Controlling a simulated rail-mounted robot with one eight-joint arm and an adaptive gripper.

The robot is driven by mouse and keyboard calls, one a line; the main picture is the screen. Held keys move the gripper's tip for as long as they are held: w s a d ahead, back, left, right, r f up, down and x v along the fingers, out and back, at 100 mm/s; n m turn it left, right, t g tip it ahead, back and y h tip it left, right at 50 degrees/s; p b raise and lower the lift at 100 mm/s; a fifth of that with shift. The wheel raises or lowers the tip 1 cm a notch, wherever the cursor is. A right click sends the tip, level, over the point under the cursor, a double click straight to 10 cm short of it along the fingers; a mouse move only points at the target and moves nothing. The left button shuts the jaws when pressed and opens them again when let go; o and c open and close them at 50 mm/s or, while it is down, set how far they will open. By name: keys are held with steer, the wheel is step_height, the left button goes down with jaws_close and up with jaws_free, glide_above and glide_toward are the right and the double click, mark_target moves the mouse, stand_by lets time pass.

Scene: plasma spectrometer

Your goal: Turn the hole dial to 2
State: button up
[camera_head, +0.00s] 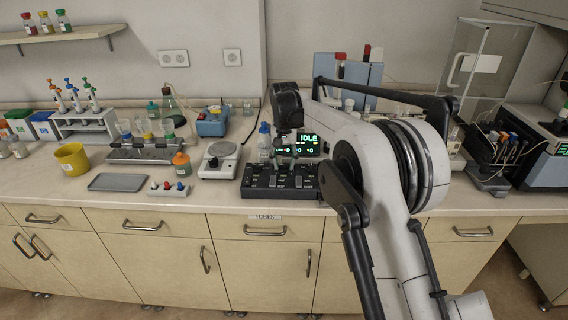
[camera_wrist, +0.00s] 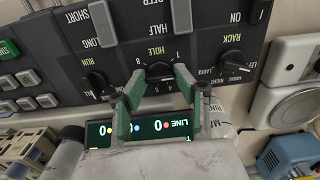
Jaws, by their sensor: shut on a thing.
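In the wrist view the panel appears turned around. The hole dial (camera_wrist: 159,71) is a dark knob under the green word HOLE, with numbers around it. My gripper (camera_wrist: 158,78) has its two green fingers on either side of this dial and is shut on it. The fingers hide parts of the dial, and I cannot tell which number it points to. In the head view my gripper (camera_head: 288,160) is over the panel, small and dark.
The rack dial (camera_wrist: 232,62) and the run dial (camera_wrist: 97,82) sit close on either side of the hole dial. Switches and buttons crowd the panel. A white balance (camera_head: 219,160) stands left of the panel, and a bottle (camera_head: 264,142) is close behind it.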

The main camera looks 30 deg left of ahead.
mark_target(284, 165)
steer(key=o, duration=1.1)
step_height(284, 165, up, 12)
